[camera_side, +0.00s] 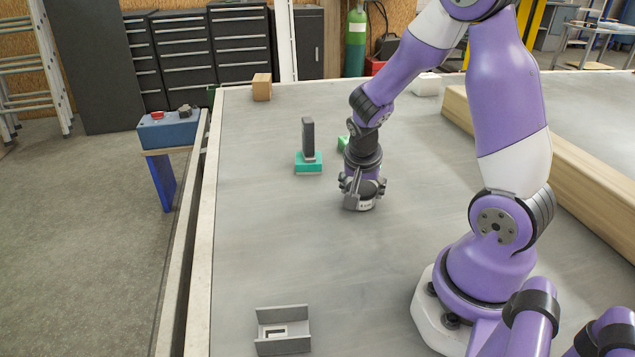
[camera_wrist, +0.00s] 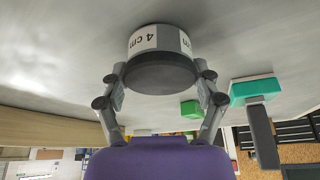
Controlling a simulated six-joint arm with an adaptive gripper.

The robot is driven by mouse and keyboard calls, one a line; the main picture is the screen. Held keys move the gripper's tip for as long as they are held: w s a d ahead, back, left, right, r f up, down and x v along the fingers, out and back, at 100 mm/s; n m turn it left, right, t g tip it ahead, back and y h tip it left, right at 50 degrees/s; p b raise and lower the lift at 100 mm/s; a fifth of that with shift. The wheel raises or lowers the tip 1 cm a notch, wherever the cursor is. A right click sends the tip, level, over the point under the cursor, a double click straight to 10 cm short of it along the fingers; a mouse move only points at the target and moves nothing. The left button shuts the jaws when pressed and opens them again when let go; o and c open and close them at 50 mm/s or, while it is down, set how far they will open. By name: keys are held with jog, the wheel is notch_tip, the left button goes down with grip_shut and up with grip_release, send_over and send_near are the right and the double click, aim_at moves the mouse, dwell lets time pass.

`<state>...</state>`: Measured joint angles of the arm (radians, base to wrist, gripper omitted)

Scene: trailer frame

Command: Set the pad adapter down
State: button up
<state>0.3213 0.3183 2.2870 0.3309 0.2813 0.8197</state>
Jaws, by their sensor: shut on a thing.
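The pad adapter, a dark grey round piece with a white "4 cm" label (camera_wrist: 160,72), sits between my gripper's fingers (camera_wrist: 162,88) in the wrist view. In the side view my gripper (camera_side: 362,186) points down in the middle of the grey table, shut on the adapter (camera_side: 362,205). The adapter is upright and very low over the table top; I cannot tell whether its underside touches. Its underside is hidden.
A teal block (camera_side: 309,167) with an upright dark bar (camera_side: 308,138) stands left of my gripper. A green block (camera_side: 343,143) is partly hidden behind my arm. A grey channel bracket (camera_side: 283,345) lies at the front. A wooden beam (camera_side: 570,165) runs along the right.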

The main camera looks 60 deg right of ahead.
jog(key=shift+f, duration=0.1)
jog(key=o, duration=1.4)
jog(key=v, duration=1.3)
jog(key=s+a+r+n+t+y, duration=0.1)
jog(key=a+n, duration=0.3)
jog(key=n, duration=0.1)
jog(key=s+a+r+n+t+y, duration=0.1)
jog(key=a+r+n+y, duration=0.1)
jog(key=a+n, duration=0.1)
jog(key=s+a+r+n+t+y, duration=0.1)
jog(key=a+n+t, duration=0.1)
jog(key=a+n, duration=0.2)
jog(key=shift+a+r+n, duration=0.1)
jog(key=shift+a+n, duration=0.05)
jog(key=shift+n, duration=0.5)
jog(key=shift+a+r+n, duration=0.1)
jog(key=shift+a+n, duration=0.05)
jog(key=shift+n, duration=0.5)
